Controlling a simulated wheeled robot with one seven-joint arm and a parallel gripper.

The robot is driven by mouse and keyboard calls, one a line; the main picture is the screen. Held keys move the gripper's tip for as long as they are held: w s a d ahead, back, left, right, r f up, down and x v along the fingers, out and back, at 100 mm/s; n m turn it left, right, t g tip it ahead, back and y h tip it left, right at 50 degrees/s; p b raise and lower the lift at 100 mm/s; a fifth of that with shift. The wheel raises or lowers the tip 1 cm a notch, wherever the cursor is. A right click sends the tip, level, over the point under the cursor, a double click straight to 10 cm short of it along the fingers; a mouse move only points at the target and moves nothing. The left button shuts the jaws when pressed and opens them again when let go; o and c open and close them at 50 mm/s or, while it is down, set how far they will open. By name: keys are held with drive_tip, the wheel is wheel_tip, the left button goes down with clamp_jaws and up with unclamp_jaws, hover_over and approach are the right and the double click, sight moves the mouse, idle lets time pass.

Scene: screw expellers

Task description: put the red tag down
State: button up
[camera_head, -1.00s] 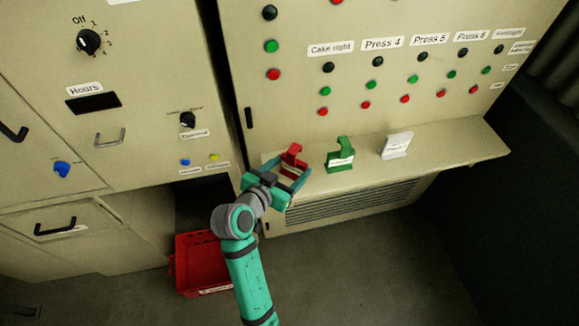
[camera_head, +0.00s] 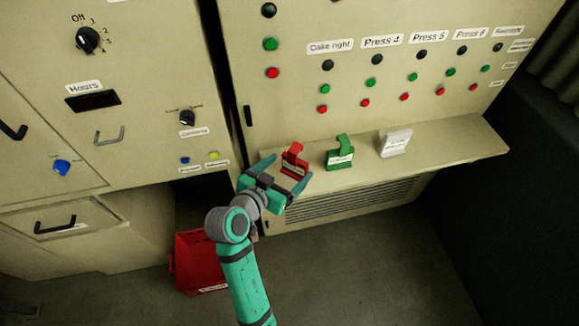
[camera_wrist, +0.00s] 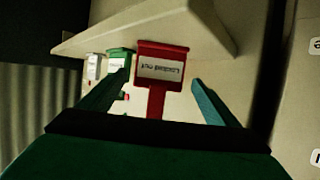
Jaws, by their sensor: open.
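The red tag (camera_head: 294,160) stands upright on the left end of the cabinet's shelf (camera_head: 452,149). In the wrist view the red tag (camera_wrist: 157,72) shows its white label between the fingers and apart from both. My gripper (camera_head: 288,171) is open and empty in front of the tag, with a finger to each side. In the wrist view my gripper (camera_wrist: 158,85) has clear gaps between each finger and the tag.
A green tag (camera_head: 340,153) and a white tag (camera_head: 396,144) stand to the right on the same shelf. A red bin (camera_head: 200,262) is on the floor by my arm. Buttons line the panel above. The shelf's right end is clear.

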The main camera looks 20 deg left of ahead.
drive_tip(key=v, duration=1)
drive_tip(key=s+d+f+n+y, duration=0.2)
drive_tip(key=s+d+f, duration=0.15)
drive_tip(key=f, duration=0.35)
drive_tip(key=s+d+f+n+y, duration=0.2)
drive_tip(key=s+d+f, duration=0.15)
drive_tip(key=f, duration=0.35)
drive_tip(key=s+d+r+m+t+h, duration=0.1)
drive_tip(key=s+d+r+t, duration=0.1)
drive_tip(key=s+d, duration=1)
drive_tip(key=s+r, duration=0.1)
drive_tip(key=s, duration=0.3)
drive_tip(key=shift+d+r+m, duration=0.25)
drive_tip(key=shift+d+m, duration=0.1)
drive_tip(key=shift+m, duration=0.05)
drive_tip(key=shift+s, duration=0.15)
